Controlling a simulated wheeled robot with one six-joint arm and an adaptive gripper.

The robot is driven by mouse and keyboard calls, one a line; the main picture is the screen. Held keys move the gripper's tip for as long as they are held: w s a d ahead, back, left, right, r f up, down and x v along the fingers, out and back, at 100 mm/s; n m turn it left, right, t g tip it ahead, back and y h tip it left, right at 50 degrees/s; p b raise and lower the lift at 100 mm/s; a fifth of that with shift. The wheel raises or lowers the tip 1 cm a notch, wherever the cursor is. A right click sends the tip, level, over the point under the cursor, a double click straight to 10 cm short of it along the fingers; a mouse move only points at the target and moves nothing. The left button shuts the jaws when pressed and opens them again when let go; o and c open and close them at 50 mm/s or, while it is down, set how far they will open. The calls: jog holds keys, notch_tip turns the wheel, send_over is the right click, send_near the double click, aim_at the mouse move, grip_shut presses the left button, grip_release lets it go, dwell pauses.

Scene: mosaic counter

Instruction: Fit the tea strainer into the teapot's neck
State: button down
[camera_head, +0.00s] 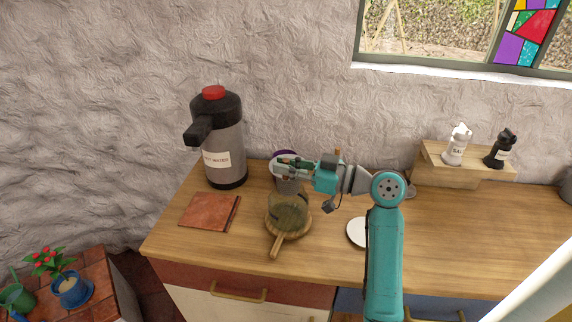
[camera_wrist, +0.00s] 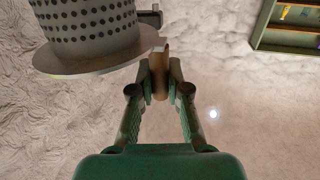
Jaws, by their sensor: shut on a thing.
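The tea strainer (camera_wrist: 92,30), a grey perforated cup with a wide flat rim, fills the upper left of the wrist view. My gripper (camera_wrist: 160,75) is shut on its tab-like handle (camera_wrist: 160,60). In the head view my gripper (camera_head: 287,166) holds the strainer (camera_head: 287,186) up, at the back of the teapot in the picture. The teapot (camera_head: 288,212) is see-through, greenish glass and stands on a round wooden trivet (camera_head: 276,244) with a handle. Its neck is hard to make out there, and I cannot tell whether the strainer touches it.
A hot-water flask (camera_head: 226,145) with a red top stands at the back left. A reddish tile board (camera_head: 208,211) lies left of the teapot. A white round dish (camera_head: 356,232) lies to the right, partly behind my arm. Shakers (camera_head: 456,146) stand on a wooden shelf (camera_head: 446,170).

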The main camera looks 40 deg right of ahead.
send_over(286, 209)
jog(key=shift+f, duration=3.75)
dwell(1.0)
jog(key=c, duration=0.5)
grip_release()
jog(key=s+d+r, duration=0.2)
jog(key=s+r, duration=0.1)
jog(key=s, duration=0.2)
jog(key=shift+s+d, duration=0.2)
jog(key=shift+d, duration=0.15)
dwell(0.7)
dwell(0.6)
